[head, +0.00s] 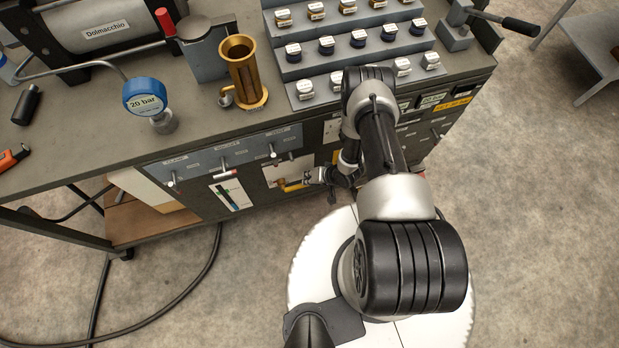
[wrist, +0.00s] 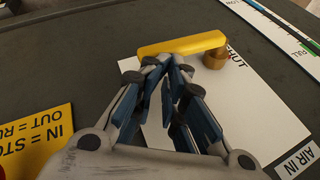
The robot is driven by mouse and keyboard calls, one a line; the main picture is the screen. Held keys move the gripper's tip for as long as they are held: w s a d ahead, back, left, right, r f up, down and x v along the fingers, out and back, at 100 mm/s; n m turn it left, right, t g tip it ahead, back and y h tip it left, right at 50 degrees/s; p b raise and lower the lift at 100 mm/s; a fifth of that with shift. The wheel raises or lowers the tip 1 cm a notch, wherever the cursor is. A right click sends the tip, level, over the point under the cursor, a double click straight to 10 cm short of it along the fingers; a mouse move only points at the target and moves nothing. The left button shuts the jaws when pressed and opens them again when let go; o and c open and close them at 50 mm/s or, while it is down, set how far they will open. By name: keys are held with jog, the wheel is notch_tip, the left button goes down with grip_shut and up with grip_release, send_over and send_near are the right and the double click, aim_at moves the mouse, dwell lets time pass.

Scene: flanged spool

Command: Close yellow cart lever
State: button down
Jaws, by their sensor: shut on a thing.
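The yellow lever (wrist: 190,43) is a short flat bar in front of a white plate (wrist: 225,95) on the cart's dark front panel. The plate carries the word SHUT, and a round brass fitting (wrist: 214,59) sits beside the lever's right end. The lever also shows small in the head view (head: 293,187). My gripper (wrist: 167,64) has its fingertips drawn together at the lever and is shut on it. The fingertips hide part of the lever's lower edge. In the head view my gripper (head: 319,177) is at the cart's front, right of most of the lever.
A yellow sign (wrist: 35,140) is at the left of the wrist view, and an AIR IN label (wrist: 297,160) at lower right. A gauge with a white and green scale (head: 229,194) is left of the lever. A brass cylinder (head: 243,72) and stepped rack stand on top.

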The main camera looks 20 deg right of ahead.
jog(key=shift+s+a+f, duration=0.1)
jog(key=shift+s+f, duration=0.2)
jog(key=shift+s, duration=0.1)
jog(key=r+p, duration=0.2)
jog(key=r, duration=0.1)
jog(key=r+p, duration=0.1)
jog(key=r, duration=0.1)
jog(key=shift+w, duration=0.35)
jog(key=s+d+r+p, duration=0.1)
jog(key=s+d+r, duration=0.2)
jog(key=d, duration=0.5)
jog(key=shift+s+d+r+p, duration=0.15)
jog(key=shift+s+r+p, duration=0.2)
jog(key=shift+r, duration=0.2)
